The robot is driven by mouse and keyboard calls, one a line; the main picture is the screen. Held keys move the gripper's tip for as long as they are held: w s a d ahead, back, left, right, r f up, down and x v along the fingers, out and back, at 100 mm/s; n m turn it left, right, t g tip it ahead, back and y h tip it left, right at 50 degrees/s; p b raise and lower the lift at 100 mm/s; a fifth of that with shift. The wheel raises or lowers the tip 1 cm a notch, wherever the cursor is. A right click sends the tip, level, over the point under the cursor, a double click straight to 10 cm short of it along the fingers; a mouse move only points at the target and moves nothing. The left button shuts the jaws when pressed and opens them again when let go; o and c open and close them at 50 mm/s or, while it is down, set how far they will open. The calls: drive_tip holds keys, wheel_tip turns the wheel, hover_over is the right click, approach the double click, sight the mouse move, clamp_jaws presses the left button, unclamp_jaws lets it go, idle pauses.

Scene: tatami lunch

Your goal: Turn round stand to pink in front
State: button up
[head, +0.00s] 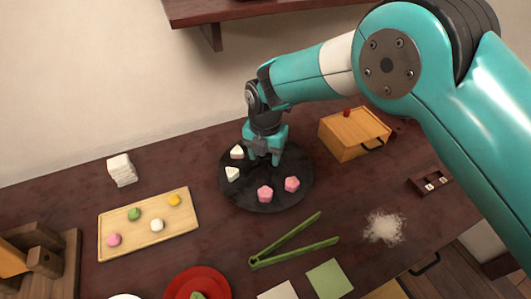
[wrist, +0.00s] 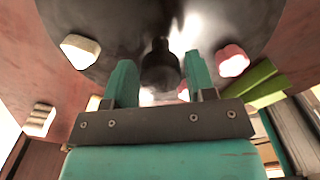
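The round stand (head: 240,192) is a black disc on the dark table. Two pink sweets, one (head: 265,193) at its near edge and one (head: 292,184) at near right, lie on it. Two white pieces, one (head: 237,152) and one (head: 232,174), lie on its left side. My gripper (head: 265,158) points down over the stand's middle. In the wrist view a dark knob (wrist: 160,65) stands between the fingers of my gripper (wrist: 161,75), with a small gap on each side. A pink sweet (wrist: 232,60) shows at right there. Contact with the disc cannot be told.
Green tongs (head: 290,245) lie in front of the stand. A wooden tray (head: 178,222) with coloured sweets is at left. A wooden box (head: 352,135) stands close at right. A red plate (head: 200,285) and white powder (head: 384,227) are nearer. A shelf (head: 235,10) hangs above.

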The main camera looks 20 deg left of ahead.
drive_tip(key=shift+o, duration=0.8)
wheel_tip(320, 180, up, 17)
drive_tip(key=shift+r+b, duration=0.2)
drive_tip(key=shift+b, duration=0.15)
drive_tip(key=s+d+r+m+y+p, duration=0.1)
drive_tip(key=s+d+r+m+p, duration=0.15)
drive_tip(key=d+r+m, duration=0.55)
drive_tip(key=s+d+r+m+y+p, duration=0.1)
drive_tip(key=s+d+r+m, duration=0.25)
drive_tip(key=d+m, duration=0.45)
drive_tip(key=s+d+m+y+p, duration=0.1)
drive_tip(key=s+d+m+y, duration=0.1)
drive_tip(key=s+d+m, duration=0.9)
drive_tip(key=s, duration=0.5)
drive_tip(key=shift+d+r+m, duration=0.15)
drive_tip(key=shift+d+m, duration=0.15)
